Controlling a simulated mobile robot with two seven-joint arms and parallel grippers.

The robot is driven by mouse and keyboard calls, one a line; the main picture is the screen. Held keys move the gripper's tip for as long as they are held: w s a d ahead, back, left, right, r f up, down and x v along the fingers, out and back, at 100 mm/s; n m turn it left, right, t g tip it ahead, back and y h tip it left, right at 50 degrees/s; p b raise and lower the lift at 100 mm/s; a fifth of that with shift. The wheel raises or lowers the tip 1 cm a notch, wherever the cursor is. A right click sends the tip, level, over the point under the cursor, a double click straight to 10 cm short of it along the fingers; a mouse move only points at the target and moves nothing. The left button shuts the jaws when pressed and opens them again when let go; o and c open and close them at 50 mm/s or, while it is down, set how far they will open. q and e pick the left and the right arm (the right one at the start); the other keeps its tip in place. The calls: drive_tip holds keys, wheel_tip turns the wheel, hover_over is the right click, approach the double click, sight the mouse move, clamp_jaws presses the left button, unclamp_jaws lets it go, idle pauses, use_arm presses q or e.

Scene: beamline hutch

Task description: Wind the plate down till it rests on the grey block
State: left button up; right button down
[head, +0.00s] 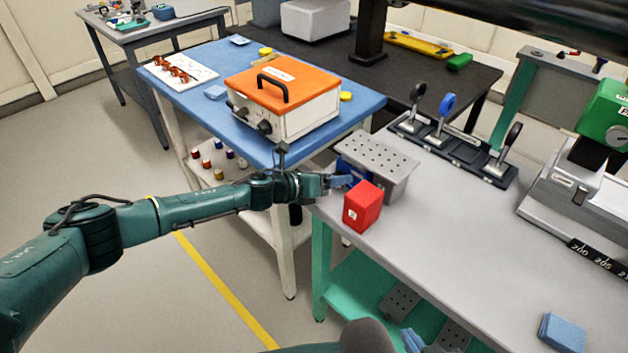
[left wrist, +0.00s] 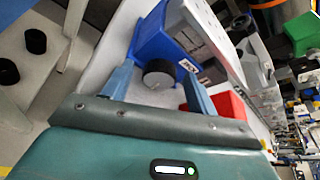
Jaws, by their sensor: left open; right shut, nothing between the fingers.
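The grey perforated plate (head: 376,150) sits over a blue jack body (head: 350,170) at the near left edge of the grey bench. In the left wrist view, the plate (left wrist: 200,32) and blue body (left wrist: 150,40) are above a black round knob (left wrist: 159,73). My left gripper (head: 344,181) is open at the knob, with one finger on each side; I cannot tell whether they touch it. A grey face (head: 398,187) shows below the plate; I cannot tell if it is the grey block, nor see any gap. My right gripper (head: 412,341) is shut and empty at the bottom edge.
A red block (head: 362,207) stands close beside my left gripper and also shows in the left wrist view (left wrist: 229,104). The bench middle is clear.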

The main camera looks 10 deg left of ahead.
use_arm(q)
drive_tip(key=v, duration=1.2)
drive_tip(key=shift+s+a+p, duration=0.2)
drive_tip(key=shift+a+p, duration=0.05)
drive_tip(key=shift+p, duration=0.05)
drive_tip(key=shift+r, duration=0.15)
drive_tip(key=w+d+f+m+y, duration=0.1)
drive_tip(key=w+d, duration=0.1)
drive_tip(key=d, duration=0.1)
drive_tip(key=w+d+f+m+t+y+b, duration=0.1)
drive_tip(key=w+d+m, duration=0.1)
drive_tip(key=w+d, duration=0.1)
drive_tip(key=w+d+f+m+y+b, duration=0.1)
drive_tip(key=w+d+f, duration=0.1)
drive_tip(key=w+d, duration=0.1)
drive_tip(key=shift+w+d+m+t, duration=0.1)
drive_tip(key=shift+d+m+t, duration=0.2)
drive_tip(key=shift+d+m, duration=0.15)
drive_tip(key=c, duration=1)
